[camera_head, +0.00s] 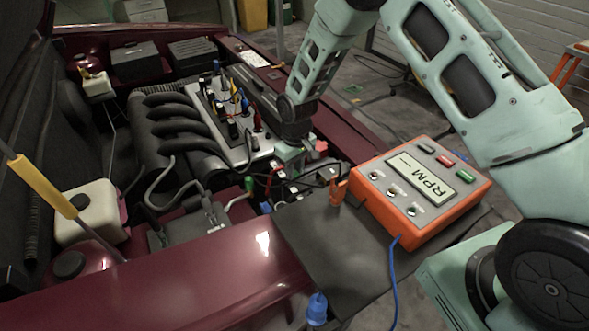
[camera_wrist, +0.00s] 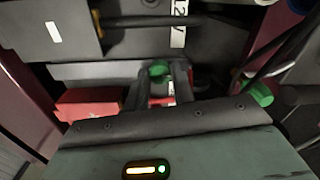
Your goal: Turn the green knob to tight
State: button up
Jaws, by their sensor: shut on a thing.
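A green knob (camera_wrist: 158,70) is between the two fingers of my gripper (camera_wrist: 160,84) in the wrist view, near their tips. The fingers are shut on it and hide its sides. In the head view my gripper (camera_head: 291,158) points down into the engine bay at the near end of the engine, by the inner edge of the fender. The knob itself cannot be made out there. Its tight or loose marking is not readable in either view.
Another green part (camera_wrist: 258,91) and a red block (camera_wrist: 90,103) flank the fingers in the wrist view. An orange RPM box (camera_head: 420,190) stands on a dark mat (camera_head: 335,250) over the fender. Cables and an orange clip (camera_head: 339,190) are close to my gripper.

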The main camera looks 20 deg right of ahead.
aim_at(296, 172)
jog(key=shift+w, duration=0.1)
jog(key=o, duration=1)
jog(key=r, duration=0.5)
jog(key=r+b, duration=0.1)
jog(key=r, duration=1.1)
jog(key=shift+w+d+r, duration=0.1)
jog(key=shift+d+r, duration=0.1)
jog(key=shift+d, duration=0.15)
jog(key=s+a+r+n, duration=0.1)
jog(key=s+a+r, duration=0.35)
jog(key=s, duration=1.15)
jog(key=s+a+r+n, duration=0.1)
jog(key=s, duration=0.8)
jog(key=s+a+r+n, duration=0.1)
jog(key=s, duration=0.7)
jog(key=shift+s+a+r, duration=0.1)
jog(key=shift+s+a, duration=0.1)
jog(key=shift+a, duration=0.05)
